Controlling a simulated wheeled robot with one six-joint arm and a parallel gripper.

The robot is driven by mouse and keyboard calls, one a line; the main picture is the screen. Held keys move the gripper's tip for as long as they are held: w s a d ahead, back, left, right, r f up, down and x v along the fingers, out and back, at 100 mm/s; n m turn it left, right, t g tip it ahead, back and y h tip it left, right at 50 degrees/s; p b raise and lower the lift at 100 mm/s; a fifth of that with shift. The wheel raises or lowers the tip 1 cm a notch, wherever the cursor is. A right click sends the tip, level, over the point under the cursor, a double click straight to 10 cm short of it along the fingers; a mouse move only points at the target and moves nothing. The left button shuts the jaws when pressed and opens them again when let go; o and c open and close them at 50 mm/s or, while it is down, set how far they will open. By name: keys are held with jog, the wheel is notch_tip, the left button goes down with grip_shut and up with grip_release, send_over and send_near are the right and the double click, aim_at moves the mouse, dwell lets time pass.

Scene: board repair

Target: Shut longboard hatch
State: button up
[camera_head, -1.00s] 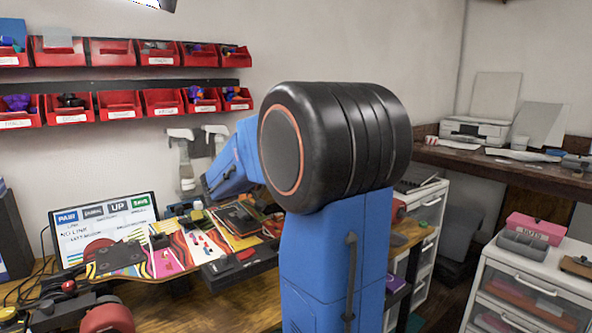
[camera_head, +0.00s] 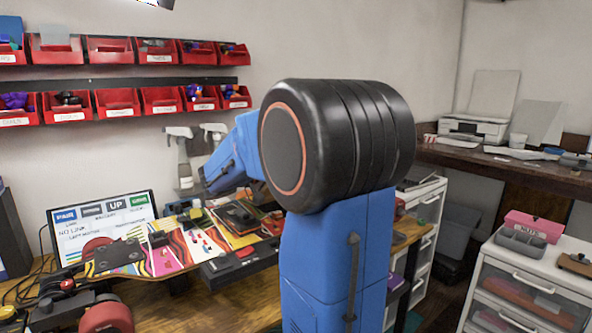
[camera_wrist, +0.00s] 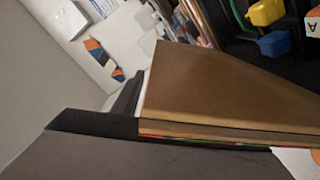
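The longboard (camera_head: 170,253) lies across the workbench with a striped, multicoloured face. Dark parts and small red pieces sit on it. In the wrist view a brown wooden panel (camera_wrist: 220,95) with a thin coloured edge fills the middle, and it looks like the hatch lid. Beside it is a dark space with a yellow piece (camera_wrist: 266,12) and a blue piece (camera_wrist: 273,43). A dark grey part at the lower left of the wrist view may be my gripper. Its fingertips are not clear. In the head view my arm hides the gripper.
A monitor (camera_head: 104,228) stands behind the board. Red bins (camera_head: 118,103) hang on the wall in two rows. A white drawer unit (camera_head: 524,285) with a pink box (camera_head: 534,226) stands at the right. A printer (camera_head: 474,130) sits on the back counter.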

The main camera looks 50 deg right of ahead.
jog(key=o, duration=0.7)
notch_tip(320, 180, up, 5)
jog(key=shift+f, duration=0.1)
notch_tip(320, 180, up, 2)
jog(key=shift+r, duration=0.25)
jog(key=c, duration=0.7)
jog(key=shift+r, duration=0.65)
jog(key=shift+c, duration=0.6)
